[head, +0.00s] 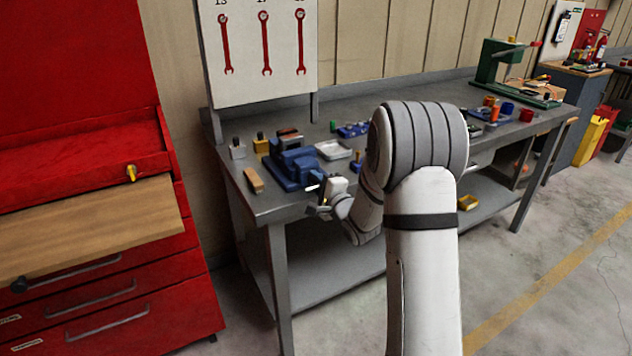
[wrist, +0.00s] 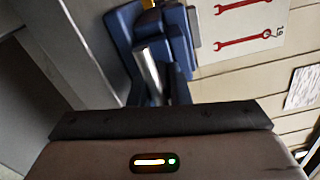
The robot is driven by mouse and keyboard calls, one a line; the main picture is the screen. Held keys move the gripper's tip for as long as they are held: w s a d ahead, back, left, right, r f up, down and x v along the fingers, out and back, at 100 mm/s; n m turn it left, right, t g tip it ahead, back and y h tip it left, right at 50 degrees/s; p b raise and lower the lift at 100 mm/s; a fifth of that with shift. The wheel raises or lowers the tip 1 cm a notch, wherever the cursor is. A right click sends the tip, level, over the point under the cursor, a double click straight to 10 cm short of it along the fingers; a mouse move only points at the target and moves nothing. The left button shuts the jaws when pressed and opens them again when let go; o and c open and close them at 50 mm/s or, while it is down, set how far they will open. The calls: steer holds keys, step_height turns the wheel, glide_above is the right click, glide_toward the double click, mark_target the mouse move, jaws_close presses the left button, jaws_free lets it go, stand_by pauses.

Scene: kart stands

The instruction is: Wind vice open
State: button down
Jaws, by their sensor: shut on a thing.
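The blue vice (head: 292,165) sits at the left front part of the grey workbench. It also shows in the wrist view (wrist: 124,32), with its silver screw (wrist: 150,72) pointing toward my gripper. My gripper (head: 323,203) is at the front of the vice, just past the bench's front edge, and is shut on the vice handle (head: 312,188), a short pale bar. The fingertips and most of the handle are hidden behind my wrist and gripper body. How far apart the vice jaws are cannot be told.
On the workbench (head: 300,206), a wooden-handled tool (head: 254,181) lies left of the vice, a pale tray (head: 334,149) behind right. A red cabinet (head: 180,290) with a wooden top stands left. A tool board (head: 262,60) rises behind. Open floor lies right.

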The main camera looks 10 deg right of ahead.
stand_by(0.4)
steer(key=c, duration=1.4)
jaws_free()
steer(key=shift+o, duration=0.2)
steer(key=v, duration=0.8)
steer(key=shift+w+r, duration=0.1)
